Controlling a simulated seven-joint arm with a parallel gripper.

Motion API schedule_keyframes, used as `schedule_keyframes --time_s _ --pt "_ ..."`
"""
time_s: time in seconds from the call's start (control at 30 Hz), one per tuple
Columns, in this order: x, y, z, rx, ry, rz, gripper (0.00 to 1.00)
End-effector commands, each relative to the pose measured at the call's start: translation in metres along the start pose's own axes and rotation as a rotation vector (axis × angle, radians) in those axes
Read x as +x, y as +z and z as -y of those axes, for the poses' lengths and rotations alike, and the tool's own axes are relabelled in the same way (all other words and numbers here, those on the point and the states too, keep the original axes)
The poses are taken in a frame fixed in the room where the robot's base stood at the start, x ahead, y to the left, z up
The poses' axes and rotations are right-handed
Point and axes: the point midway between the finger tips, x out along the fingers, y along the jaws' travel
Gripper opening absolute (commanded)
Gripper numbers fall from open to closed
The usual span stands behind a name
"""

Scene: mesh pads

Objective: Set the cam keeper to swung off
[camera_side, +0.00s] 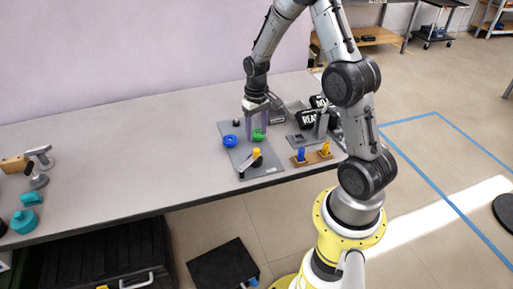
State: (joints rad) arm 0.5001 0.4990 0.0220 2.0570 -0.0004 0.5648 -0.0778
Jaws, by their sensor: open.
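A grey plate (273,168) lies on the table and carries several small fittings. A blue ring-shaped knob (229,141) sits at its left and a green round part (258,135) at its upper right. Near the front edge is a small grey lever with a yellow knob (256,153). Which of these is the cam keeper is too small to tell. My gripper (257,127) points down just above or around the green part, open; I cannot tell whether it touches. Its fingers partly hide the green part and the plate behind it.
Right of the plate, a brown board (312,158) holds blue and yellow pegs. Behind it are grey fixtures and black items with white lettering (311,118). Metal clamp-like tools (38,155) and teal parts (24,221) lie far left. The table between is clear.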

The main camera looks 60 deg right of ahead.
Motion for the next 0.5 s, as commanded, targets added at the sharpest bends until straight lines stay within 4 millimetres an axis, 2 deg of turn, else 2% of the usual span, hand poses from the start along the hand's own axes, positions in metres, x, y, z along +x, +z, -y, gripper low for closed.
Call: schedule_keyframes --time_s 0.03,0.2,0.33,0.5 --pt "0.012 0.001 0.0 0.0 0.0 0.006 0.59" --pt "0.043 0.001 0.0 -0.001 0.0 0.004 0.59" --pt "0.06 0.0 0.0 -0.001 0.0 0.002 0.59" --pt "0.072 0.0 0.0 0.0 0.0 0.0 0.59"
